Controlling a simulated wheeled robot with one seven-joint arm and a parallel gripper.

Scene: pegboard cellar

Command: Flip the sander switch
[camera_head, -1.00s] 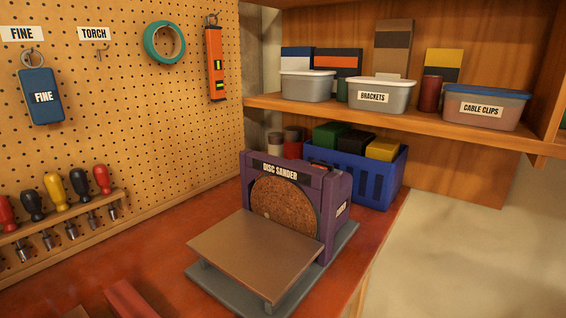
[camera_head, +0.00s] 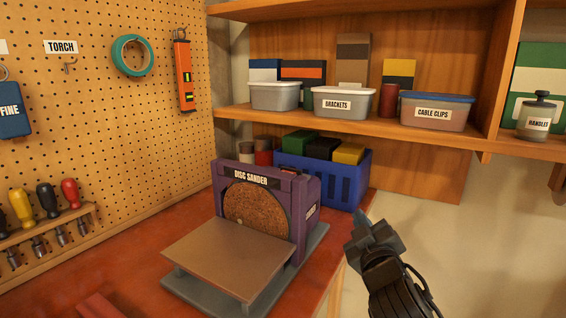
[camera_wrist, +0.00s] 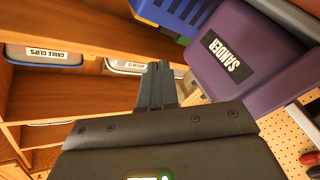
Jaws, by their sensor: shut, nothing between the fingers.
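The purple disc sander (camera_head: 303,198) stands on the red bench, its brown disc facing a flat work table (camera_head: 226,257). Its side carries a label in the head view, and the wrist view shows the purple housing (camera_wrist: 262,25) with a "SANDER" label. I cannot make out the switch clearly in either view. My gripper (camera_head: 362,222) is right of the sander in the head view, apart from it, in front of the beige wall. In the wrist view my gripper (camera_wrist: 158,68) has its fingers together and empty, left of the sander housing.
A blue crate (camera_head: 335,185) with several boxes stands behind the sander. A shelf (camera_head: 370,126) above holds labelled tubs. The pegboard (camera_head: 120,110) with hung tools is at left. Right of the bench edge is open room.

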